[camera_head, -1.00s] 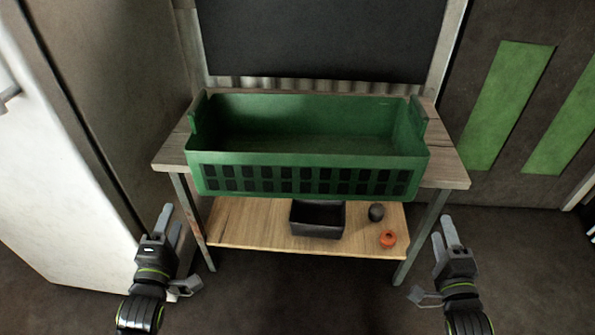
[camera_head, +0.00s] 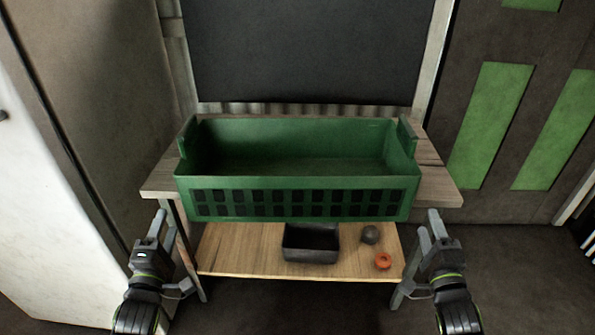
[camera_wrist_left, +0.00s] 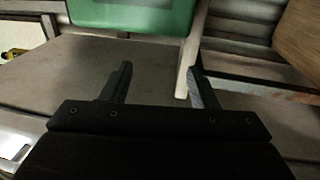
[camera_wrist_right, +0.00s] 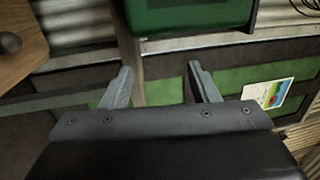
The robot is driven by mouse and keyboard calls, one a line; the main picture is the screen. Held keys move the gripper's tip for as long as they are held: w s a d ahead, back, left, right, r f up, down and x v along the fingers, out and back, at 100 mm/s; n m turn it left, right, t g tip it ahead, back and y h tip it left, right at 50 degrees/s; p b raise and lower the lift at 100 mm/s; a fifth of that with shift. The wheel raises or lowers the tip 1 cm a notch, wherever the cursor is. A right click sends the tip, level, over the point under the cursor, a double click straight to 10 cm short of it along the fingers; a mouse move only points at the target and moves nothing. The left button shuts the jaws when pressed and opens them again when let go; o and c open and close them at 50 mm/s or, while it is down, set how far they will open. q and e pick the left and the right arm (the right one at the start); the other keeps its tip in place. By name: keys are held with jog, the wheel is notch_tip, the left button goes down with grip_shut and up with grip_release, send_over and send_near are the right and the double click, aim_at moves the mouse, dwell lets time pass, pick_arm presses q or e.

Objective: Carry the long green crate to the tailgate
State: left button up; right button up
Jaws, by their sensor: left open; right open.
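The long green crate (camera_head: 300,182) sits on the wooden table top in the head view, its slotted long side facing me and a raised handle at each short end. It looks empty inside. Its end shows at the top of the left wrist view (camera_wrist_left: 130,14) and of the right wrist view (camera_wrist_right: 190,16). My left gripper (camera_head: 162,230) is open and empty, low and left of the crate's near corner. My right gripper (camera_head: 428,228) is open and empty, low and right of the other near corner. Neither touches the crate. The tailgate is not identifiable.
The table (camera_head: 440,184) has a lower shelf (camera_head: 235,250) holding a black bin (camera_head: 311,243), a dark round object (camera_head: 370,234) and an orange ring (camera_head: 383,261). A white cabinet (camera_head: 45,220) stands close on the left. A green-panelled door (camera_head: 490,125) is behind right. Floor at right is clear.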

aim_at(185, 201)
jog(key=w, duration=0.5)
jog(key=w+r, duration=0.1)
jog(key=w, duration=0.2)
jog(key=shift+w+a, duration=0.1)
jog(key=shift+a, duration=0.1)
pick_arm(q)
jog(key=shift+w+d+r, duration=0.2)
jog(key=shift+w+d, duration=0.05)
jog(key=shift+w, duration=1.1)
jog(key=shift+w+d+r, duration=0.2)
jog(key=shift+w+d, duration=0.05)
jog(key=shift+w, duration=1.05)
jog(key=shift+w+d+r, duration=0.2)
jog(key=shift+w+d, duration=0.05)
jog(key=shift+w, duration=1.1)
pick_arm(e)
jog(key=shift+a+r, duration=0.1)
jog(key=shift+a, duration=0.45)
pick_arm(q)
jog(key=shift+d, duration=0.45)
pick_arm(e)
jog(key=shift+a, duration=0.45)
